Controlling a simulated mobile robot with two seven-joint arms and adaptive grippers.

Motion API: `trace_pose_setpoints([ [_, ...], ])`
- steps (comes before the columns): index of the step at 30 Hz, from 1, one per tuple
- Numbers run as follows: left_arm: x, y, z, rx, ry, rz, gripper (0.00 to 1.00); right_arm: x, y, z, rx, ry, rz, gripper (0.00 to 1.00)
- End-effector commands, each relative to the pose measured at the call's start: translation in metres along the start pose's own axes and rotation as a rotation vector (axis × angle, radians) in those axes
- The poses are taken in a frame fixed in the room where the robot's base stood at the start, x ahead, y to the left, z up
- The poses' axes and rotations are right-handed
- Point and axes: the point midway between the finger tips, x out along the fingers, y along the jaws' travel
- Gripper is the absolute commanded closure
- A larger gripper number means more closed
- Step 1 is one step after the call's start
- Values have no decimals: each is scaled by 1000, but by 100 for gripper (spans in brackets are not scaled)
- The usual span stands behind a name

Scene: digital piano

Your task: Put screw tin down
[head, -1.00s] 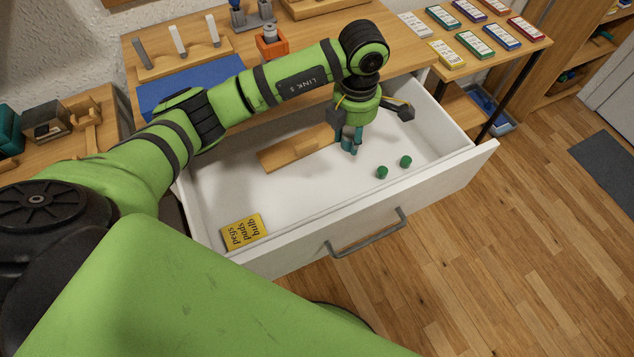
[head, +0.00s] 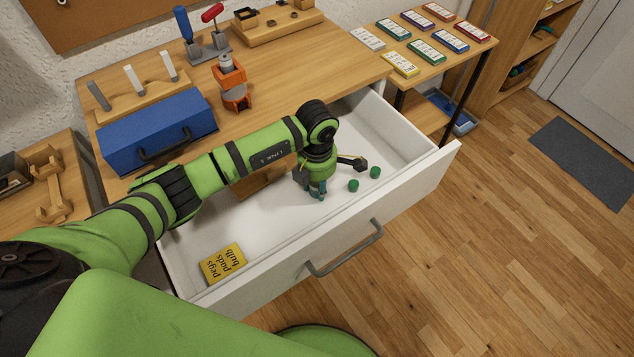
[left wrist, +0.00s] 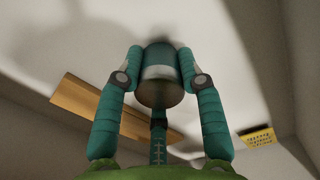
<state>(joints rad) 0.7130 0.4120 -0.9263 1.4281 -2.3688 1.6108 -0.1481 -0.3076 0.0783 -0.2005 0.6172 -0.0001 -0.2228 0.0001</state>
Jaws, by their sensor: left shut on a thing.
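My left gripper (head: 317,191) is inside the open white drawer (head: 225,213), pointing down, low over its floor. The tin sits between the fingertips, close to the pale drawer floor. I cannot tell if it touches the floor. In the head view the gripper and fingers mostly hide the tin. My right gripper is not in view.
Two small green pieces (head: 353,186) lie right of the gripper. A wooden block (head: 262,186) lies left of it, partly under my arm. A yellow labelled card (head: 222,263) is at the drawer's front left. A blue toolbox (head: 157,130) stands on the bench.

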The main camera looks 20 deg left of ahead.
Motion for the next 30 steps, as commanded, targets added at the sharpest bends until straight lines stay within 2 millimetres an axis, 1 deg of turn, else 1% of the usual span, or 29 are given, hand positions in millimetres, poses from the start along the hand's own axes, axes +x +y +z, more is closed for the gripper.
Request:
trace_pose_setpoints([
  [5,4,0,0,0,0,1,96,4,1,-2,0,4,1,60],
  [6,3,0,0,0,0,0,54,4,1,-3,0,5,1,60],
  [7,3,0,0,0,0,0,42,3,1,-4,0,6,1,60],
  [8,3,0,0,0,0,0,39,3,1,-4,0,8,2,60],
  [17,2,0,0,0,0,0,39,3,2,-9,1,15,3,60],
  [20,-3,0,0,0,0,0,39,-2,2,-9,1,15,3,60],
  [21,-6,1,0,0,-1,1,39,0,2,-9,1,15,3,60],
  [23,-15,2,1,1,-4,4,39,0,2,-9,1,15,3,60],
  [26,-35,2,0,2,-3,5,39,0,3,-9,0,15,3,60],
  [30,-66,1,1,3,-3,5,39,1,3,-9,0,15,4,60],
])
